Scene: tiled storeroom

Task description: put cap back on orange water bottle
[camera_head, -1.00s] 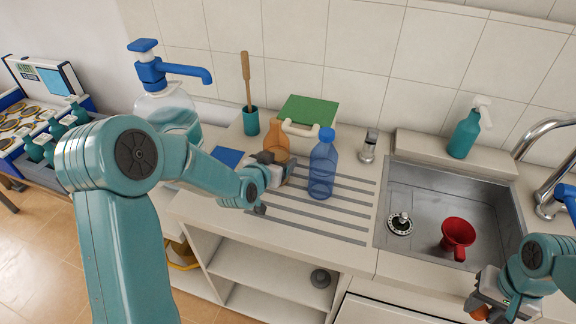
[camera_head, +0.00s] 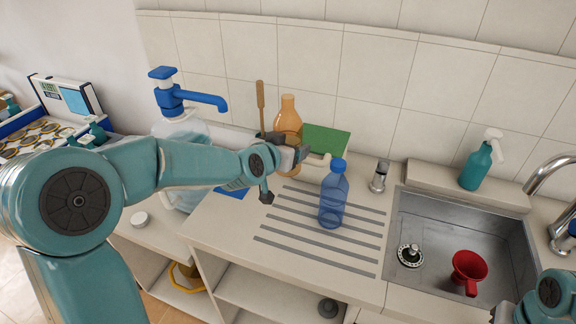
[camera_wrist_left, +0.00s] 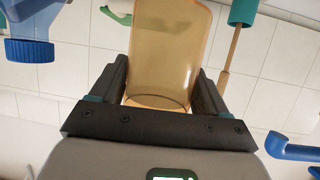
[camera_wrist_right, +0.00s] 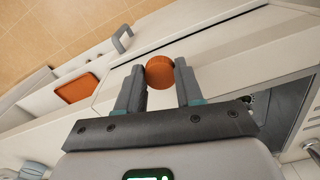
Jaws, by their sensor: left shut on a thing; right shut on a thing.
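The orange water bottle (camera_head: 288,118) is translucent and upright in the head view, with its narrow neck on top. My left gripper (camera_head: 287,157) is shut around its lower part and holds it above the counter's back area. The bottle also shows between the left fingers in the left wrist view (camera_wrist_left: 168,50). The orange cap (camera_wrist_right: 160,72), a small round piece, is between the fingertips of my right gripper (camera_wrist_right: 160,84), which is shut on it. In the head view only my right wrist shows, at the bottom right; its fingertips are out of frame.
A blue bottle (camera_head: 333,200) stands on the grooved drainboard (camera_head: 310,235). The sink (camera_head: 450,232) holds a red funnel (camera_head: 468,268). The drainboard's front is clear.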

